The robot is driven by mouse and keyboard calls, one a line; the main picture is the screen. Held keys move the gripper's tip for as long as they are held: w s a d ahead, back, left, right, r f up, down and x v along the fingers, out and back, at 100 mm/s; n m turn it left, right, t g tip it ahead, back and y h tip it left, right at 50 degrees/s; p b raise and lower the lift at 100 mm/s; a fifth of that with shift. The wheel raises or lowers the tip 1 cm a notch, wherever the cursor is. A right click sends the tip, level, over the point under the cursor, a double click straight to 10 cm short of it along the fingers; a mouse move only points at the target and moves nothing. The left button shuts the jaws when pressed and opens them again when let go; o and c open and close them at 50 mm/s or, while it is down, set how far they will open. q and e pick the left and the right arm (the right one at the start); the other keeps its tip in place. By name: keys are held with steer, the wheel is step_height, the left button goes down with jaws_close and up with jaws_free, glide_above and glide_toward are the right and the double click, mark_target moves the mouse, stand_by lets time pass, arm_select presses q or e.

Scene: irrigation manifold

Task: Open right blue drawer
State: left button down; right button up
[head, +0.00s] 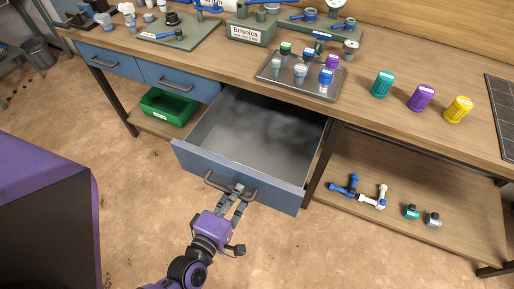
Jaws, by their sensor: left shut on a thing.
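The right blue drawer (239,176) is pulled far out from under the wooden workbench, and its empty grey inside shows. Its dark bar handle (230,186) is on the front panel. My left gripper (236,192), with its purple body, is shut on that handle, in front of the drawer. The other two blue drawers, at the left (109,61) and in the middle (179,81), are shut. My right gripper is not in view.
A metal tray (262,76) of fittings and teal, purple and yellow caps (421,97) stand on the bench top. A green bin (169,106) and loose pipe fittings (360,192) lie on the lower shelves. The floor before the drawer is clear.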

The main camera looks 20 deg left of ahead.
arm_select(q)
steer(key=shift+f+v, duration=0.2)
steer(key=shift+v, duration=0.85)
steer(key=c, duration=2.1)
jaws_free()
steer(key=shift+s, duration=0.1)
steer(key=v, duration=1.2)
